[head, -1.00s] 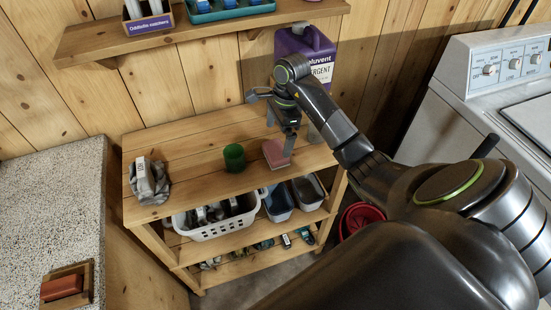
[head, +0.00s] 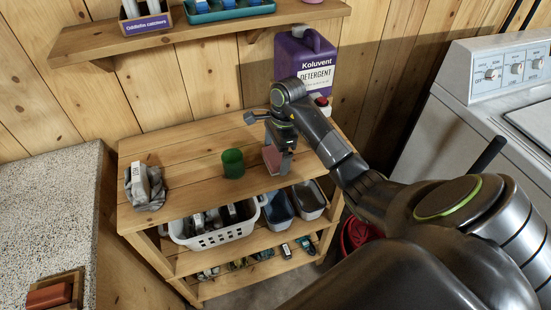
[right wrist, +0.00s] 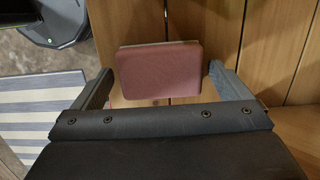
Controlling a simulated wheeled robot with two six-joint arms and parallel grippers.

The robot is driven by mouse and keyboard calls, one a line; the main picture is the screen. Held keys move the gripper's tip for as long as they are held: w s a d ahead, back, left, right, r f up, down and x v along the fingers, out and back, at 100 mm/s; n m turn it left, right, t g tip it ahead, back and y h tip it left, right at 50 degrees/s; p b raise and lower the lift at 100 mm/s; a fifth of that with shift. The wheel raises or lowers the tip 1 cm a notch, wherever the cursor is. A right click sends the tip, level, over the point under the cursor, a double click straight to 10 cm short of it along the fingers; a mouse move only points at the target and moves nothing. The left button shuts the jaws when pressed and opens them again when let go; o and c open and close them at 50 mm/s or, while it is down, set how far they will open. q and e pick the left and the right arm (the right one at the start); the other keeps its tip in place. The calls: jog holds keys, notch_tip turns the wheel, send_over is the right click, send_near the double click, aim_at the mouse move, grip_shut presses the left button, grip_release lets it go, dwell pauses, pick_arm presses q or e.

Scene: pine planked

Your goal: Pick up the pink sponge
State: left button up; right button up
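The pink sponge (head: 271,158) stands on the top board of the wooden shelf unit, right of a green cup (head: 233,162). My right gripper (head: 280,157) is down at the sponge and partly hides it. In the right wrist view the sponge (right wrist: 158,72) shows between the two spread fingers of my right gripper (right wrist: 160,78), with a gap visible on each side. The gripper is open and holds nothing. My left gripper is not in view.
A purple detergent jug (head: 305,62) stands behind my right arm. A grey cloth bundle (head: 146,188) lies at the board's left end. A white basket (head: 214,236) and bins (head: 308,199) sit on the shelf below. The board between cloth and cup is clear.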

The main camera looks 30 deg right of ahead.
aim_at(274, 155)
jog(key=c, duration=0.7)
jog(key=shift+c, duration=0.2)
jog(key=shift+w+r, duration=0.1)
jog(key=shift+r, duration=0.35)
notch_tip(274, 155, up, 2)
jog(key=shift+r+p, duration=0.2)
jog(key=shift+p, duration=0.15)
notch_tip(274, 155, up, 7)
jog(key=p, duration=0.7)
jog(key=shift+f, duration=0.15)
